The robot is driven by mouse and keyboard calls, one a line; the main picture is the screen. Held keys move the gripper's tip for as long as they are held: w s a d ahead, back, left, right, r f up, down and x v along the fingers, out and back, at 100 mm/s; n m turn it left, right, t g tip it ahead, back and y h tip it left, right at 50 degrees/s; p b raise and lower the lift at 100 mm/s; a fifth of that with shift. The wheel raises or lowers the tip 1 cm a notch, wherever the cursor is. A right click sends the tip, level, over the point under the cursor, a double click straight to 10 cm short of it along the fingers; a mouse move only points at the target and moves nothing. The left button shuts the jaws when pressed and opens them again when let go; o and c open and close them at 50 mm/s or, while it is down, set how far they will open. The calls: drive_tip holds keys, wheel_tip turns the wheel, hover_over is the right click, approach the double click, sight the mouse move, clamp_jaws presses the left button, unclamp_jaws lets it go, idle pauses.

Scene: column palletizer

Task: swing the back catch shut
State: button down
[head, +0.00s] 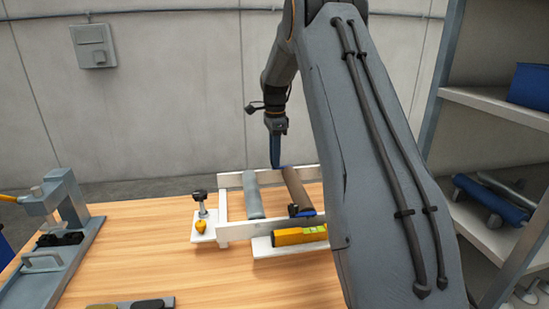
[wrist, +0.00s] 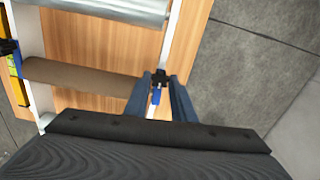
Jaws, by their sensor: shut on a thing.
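The back catch (wrist: 160,76) has a black body and a blue lever, on the white back rail (wrist: 185,45) at the far end of the brown roller (wrist: 85,78). My gripper (wrist: 161,98) is at it, with one blue-grey finger on each side of the blue lever, shut on it. In the head view my gripper (head: 277,162) points down at the back rail, just behind the brown roller (head: 297,188). The catch is mostly hidden there, with only a little blue showing by the fingertips. How far the lever is turned is hard to tell.
A grey roller (head: 253,196) lies left of the brown one. The front catch (head: 300,211), black and blue, sits on the front rail (head: 245,231) above a yellow level (head: 298,236). A knobbed post (head: 200,203) and a metal fixture (head: 62,215) stand left. Shelves are at right.

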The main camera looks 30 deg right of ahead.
idle(0.3)
drive_tip(key=c, duration=1.5)
unclamp_jaws()
drive_tip(key=shift+r, duration=0.1)
wheel_tip(320, 180, up, 8)
drive_tip(key=b, duration=0.2)
drive_tip(key=shift+f+b, duration=0.2)
drive_tip(key=shift+b, duration=0.1)
